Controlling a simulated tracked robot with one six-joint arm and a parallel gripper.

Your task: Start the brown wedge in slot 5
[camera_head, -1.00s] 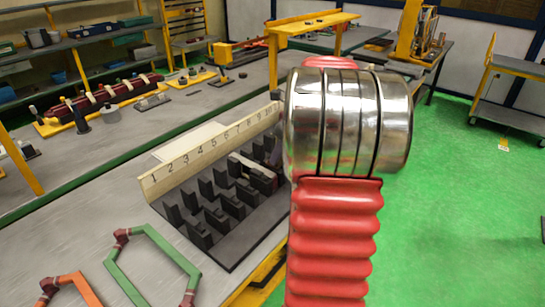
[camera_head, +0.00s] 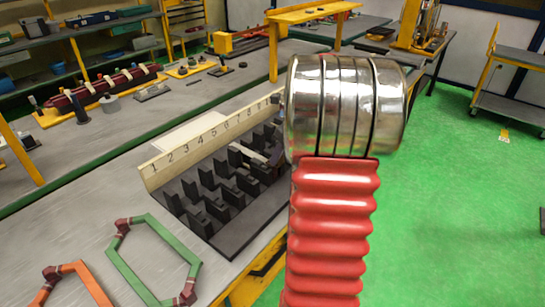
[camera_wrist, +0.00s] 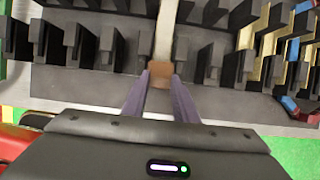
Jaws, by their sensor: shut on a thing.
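In the wrist view, my gripper (camera_wrist: 162,84) is shut with its two grey-purple fingers on the brown wedge (camera_wrist: 159,74), a small block at the fingertips. The wedge lines up with the near end of a pale strip (camera_wrist: 165,32) running between rows of dark slot teeth. I cannot tell whether the wedge is inside the slot mouth or just in front of it. The slot number under the wedge cannot be read in the wrist view.
Dark teeth (camera_wrist: 53,40) stand on both sides of the fingers. Coils with yellow, blue and red parts (camera_wrist: 290,105) sit at the right. In the head view, green (camera_head: 135,288) and orange (camera_head: 92,284) coil frames lie on the bench's near left.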

